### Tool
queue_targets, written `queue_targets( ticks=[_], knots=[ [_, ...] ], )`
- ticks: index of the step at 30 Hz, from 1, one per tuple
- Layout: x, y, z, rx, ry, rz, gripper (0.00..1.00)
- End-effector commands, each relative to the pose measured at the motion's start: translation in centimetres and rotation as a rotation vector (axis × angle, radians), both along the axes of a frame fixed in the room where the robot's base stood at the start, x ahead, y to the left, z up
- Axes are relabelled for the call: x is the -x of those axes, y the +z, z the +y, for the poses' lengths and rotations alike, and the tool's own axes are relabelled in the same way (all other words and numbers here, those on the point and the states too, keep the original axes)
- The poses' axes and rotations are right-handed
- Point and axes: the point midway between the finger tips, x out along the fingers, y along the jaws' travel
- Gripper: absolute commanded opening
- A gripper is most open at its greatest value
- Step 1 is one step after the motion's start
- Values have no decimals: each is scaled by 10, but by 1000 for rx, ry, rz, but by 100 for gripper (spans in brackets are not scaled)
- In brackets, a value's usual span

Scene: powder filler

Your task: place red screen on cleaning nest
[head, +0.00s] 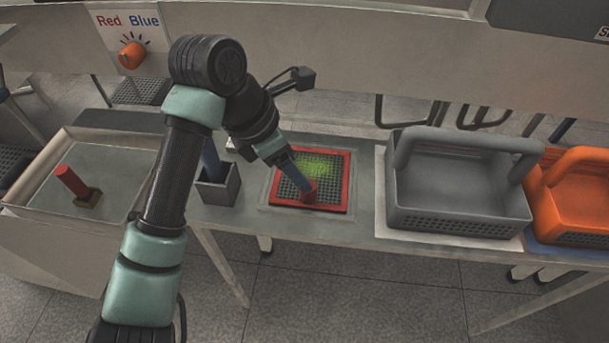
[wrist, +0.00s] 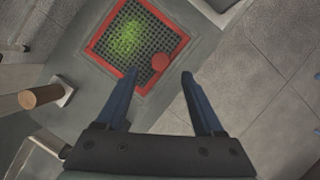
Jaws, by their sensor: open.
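The red screen (head: 327,167) is a square red frame with dark mesh and green powder on it. It lies flat on a pale square plate (head: 266,200) on the grey counter. It also shows in the wrist view (wrist: 143,40). A short red knob (head: 309,193) stands at its near side. My gripper (head: 301,178) is open, with its blue fingers at the knob. In the wrist view the gripper (wrist: 160,73) has the knob between its fingertips, with gaps either side. I cannot tell whether this plate is the cleaning nest.
A red-handled tool (head: 71,181) stands in a shallow tray (head: 110,205) at left. A small grey holder (head: 217,191) stands left of the screen. A grey basket (head: 462,190) and an orange basket (head: 580,195) stand at right. An orange Red/Blue dial (head: 131,55) is behind.

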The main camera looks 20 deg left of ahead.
Motion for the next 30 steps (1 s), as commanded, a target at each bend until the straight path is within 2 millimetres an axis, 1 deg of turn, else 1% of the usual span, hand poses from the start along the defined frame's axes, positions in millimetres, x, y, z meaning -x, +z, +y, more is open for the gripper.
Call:
queue_targets(
  ticks=[1, 3, 7, 11, 17, 19, 20, 22, 23, 25, 26, 27, 28, 29, 30],
  knots=[
    [3, 11, 3, -3, 0, -4, 69],
    [6, 21, 6, -2, 0, -2, 69],
    [10, 34, 9, -1, 0, -1, 69],
    [12, 38, 10, 0, -1, 0, 69],
    [12, 39, 10, 1, -1, 0, 69],
    [8, 42, 4, 15, -10, -20, 69],
    [4, 45, -3, 30, -19, -40, 69],
    [-9, 58, -28, 91, -52, -116, 69],
    [-17, 67, -44, 130, -73, -161, 69],
    [-34, 99, -89, 257, -127, -291, 69],
    [-39, 116, -112, 327, -153, -350, 69],
    [-43, 143, -142, 431, -187, -429, 69],
    [-43, 166, -164, 515, -211, -486, 69],
    [-41, 189, -184, 604, -233, -539, 69],
    [-35, 221, -209, 731, -261, -602, 69]
  ],
)
